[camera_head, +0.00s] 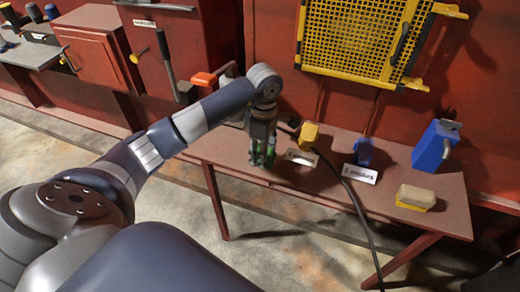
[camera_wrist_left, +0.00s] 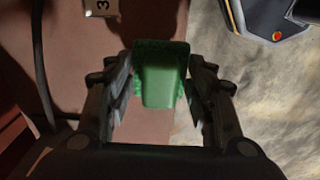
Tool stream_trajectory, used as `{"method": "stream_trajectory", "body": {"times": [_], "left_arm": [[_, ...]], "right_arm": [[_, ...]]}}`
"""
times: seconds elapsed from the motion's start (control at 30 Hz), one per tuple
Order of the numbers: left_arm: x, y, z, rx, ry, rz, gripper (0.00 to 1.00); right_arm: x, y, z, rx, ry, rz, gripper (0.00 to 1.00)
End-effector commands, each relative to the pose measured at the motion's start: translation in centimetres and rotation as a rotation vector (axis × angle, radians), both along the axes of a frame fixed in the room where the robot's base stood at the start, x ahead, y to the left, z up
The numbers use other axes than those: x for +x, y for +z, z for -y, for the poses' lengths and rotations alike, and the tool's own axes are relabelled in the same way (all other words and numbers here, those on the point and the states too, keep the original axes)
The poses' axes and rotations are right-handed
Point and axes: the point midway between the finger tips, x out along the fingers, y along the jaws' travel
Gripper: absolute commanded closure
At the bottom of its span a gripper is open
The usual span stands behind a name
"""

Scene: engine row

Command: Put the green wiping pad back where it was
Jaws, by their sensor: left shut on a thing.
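The green wiping pad (camera_wrist_left: 161,75) is between the fingers of my left gripper (camera_wrist_left: 162,100) in the left wrist view, with the brown bench behind it. In the head view my left gripper (camera_head: 262,160) points down at the left end of the bench (camera_head: 225,150), shut on the pad. Only slivers of green show between the fingers there. I cannot tell whether the pad touches the bench top. My right gripper is not in view.
Right of the gripper are a white card (camera_head: 301,157), a yellow item (camera_head: 309,134), a blue item (camera_head: 363,152) and another card (camera_head: 359,175). Farther right are a beige-and-yellow block (camera_head: 416,198) and a blue container (camera_head: 435,146). A black cable (camera_head: 362,203) hangs over the front edge.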

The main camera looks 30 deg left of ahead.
Motion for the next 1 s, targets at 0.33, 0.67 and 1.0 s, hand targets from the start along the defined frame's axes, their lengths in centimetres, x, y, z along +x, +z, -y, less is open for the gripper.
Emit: {"method": "stream_trajectory", "body": {"times": [0.33, 0.67, 1.0], "left_arm": [[1.7, -0.7, -2.3, -0.003, -0.002, -0.002, 0.7], [1.7, -3.8, -2.3, -0.001, -0.003, 0.0, 0.7], [1.7, -4.0, -2.3, 0.0, -0.002, 0.0, 0.3]], "right_arm": [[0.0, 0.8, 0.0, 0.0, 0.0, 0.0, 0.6], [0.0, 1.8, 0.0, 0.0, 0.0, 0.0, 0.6], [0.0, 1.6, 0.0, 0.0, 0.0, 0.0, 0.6]]}}
